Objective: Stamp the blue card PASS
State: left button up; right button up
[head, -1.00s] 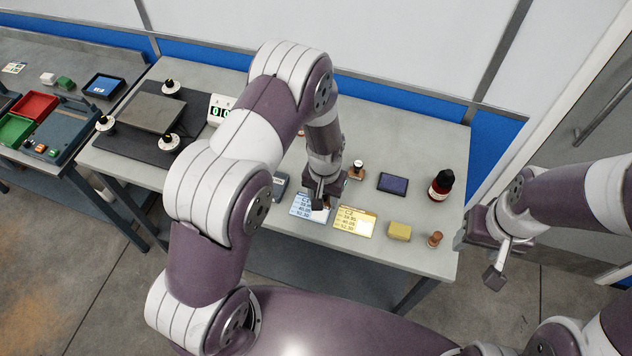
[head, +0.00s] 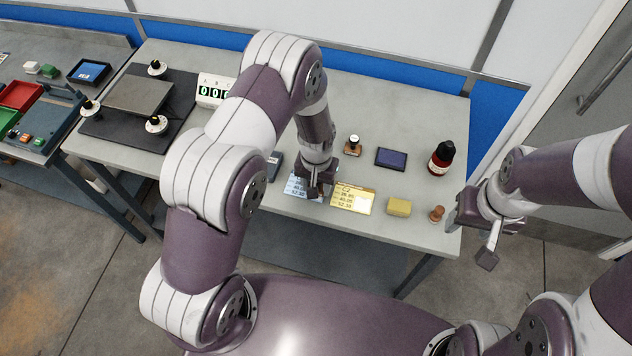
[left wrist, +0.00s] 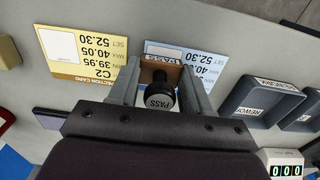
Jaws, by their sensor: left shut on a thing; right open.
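The blue card (head: 294,187) lies on the bench, partly hidden by my left gripper (head: 316,192). My left gripper is shut on the PASS stamp (left wrist: 158,101), which has a black knob and a wooden base. My right gripper (head: 487,250) is open and empty, off the bench's right end.
A yellow card (head: 352,199) lies right of the blue one. Beyond are another stamp (head: 353,146), an ink pad (head: 391,158) and a red bottle (head: 441,158). A yellow block (head: 398,206) and a brown knob (head: 436,214) stand near the front edge. Grey trays (left wrist: 262,97) sit nearby.

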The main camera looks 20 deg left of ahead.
pick_arm(q)
jog(key=shift+s+a, duration=0.1)
jog(key=shift+a, duration=0.15)
jog(key=shift+d, duration=0.15)
jog(key=shift+f+b, duration=0.4)
jog(key=shift+f, duration=0.15)
dwell(1.2)
notch_tip(320, 180, up, 7)
jog(key=p, duration=0.5)
dwell(0.6)
